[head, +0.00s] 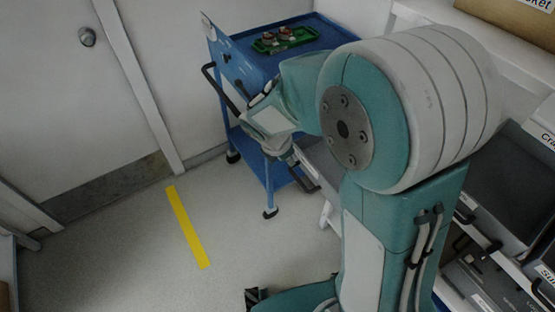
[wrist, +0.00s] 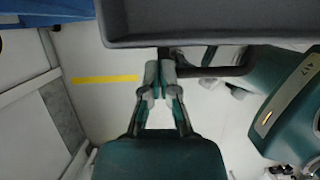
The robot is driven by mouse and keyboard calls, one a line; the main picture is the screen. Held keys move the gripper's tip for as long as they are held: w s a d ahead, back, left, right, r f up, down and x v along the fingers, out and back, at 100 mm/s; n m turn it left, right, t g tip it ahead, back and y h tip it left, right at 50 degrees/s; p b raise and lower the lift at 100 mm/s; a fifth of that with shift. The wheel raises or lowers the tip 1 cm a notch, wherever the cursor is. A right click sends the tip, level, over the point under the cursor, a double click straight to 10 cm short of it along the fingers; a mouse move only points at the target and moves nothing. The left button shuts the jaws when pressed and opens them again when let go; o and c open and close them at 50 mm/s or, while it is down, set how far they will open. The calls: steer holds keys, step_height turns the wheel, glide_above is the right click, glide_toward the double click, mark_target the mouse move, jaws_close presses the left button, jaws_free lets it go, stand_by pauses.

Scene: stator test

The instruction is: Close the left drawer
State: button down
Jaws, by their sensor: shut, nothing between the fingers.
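A grey drawer (wrist: 215,22) fills the top of the wrist view, with a dark bar handle (wrist: 242,70) along its front. In the head view part of this grey drawer (head: 326,166) shows beside my arm, sticking out from the bench; the rest is hidden. My gripper (wrist: 159,72) is shut and empty. Its fingertips are close to the drawer's front, by the left end of the handle. I cannot tell whether they touch it. In the head view my arm hides most of this area.
A blue cart (head: 268,190) stands beside the drawer, with a green tray (head: 284,40) on top. More grey drawers (head: 510,190) are at the right. A door (head: 75,95) is at the left. The floor around the yellow strip (head: 188,228) is clear.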

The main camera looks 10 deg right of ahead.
steer(key=shift+w+d, duration=0.2)
steer(key=shift+d, duration=0.25)
steer(key=w+d, duration=0.3)
steer(key=d, duration=0.5)
steer(key=w+d, duration=0.4)
steer(key=d, duration=0.4)
steer(key=w+d, duration=0.3)
steer(key=d, duration=0.6)
steer(key=shift+w, duration=0.15)
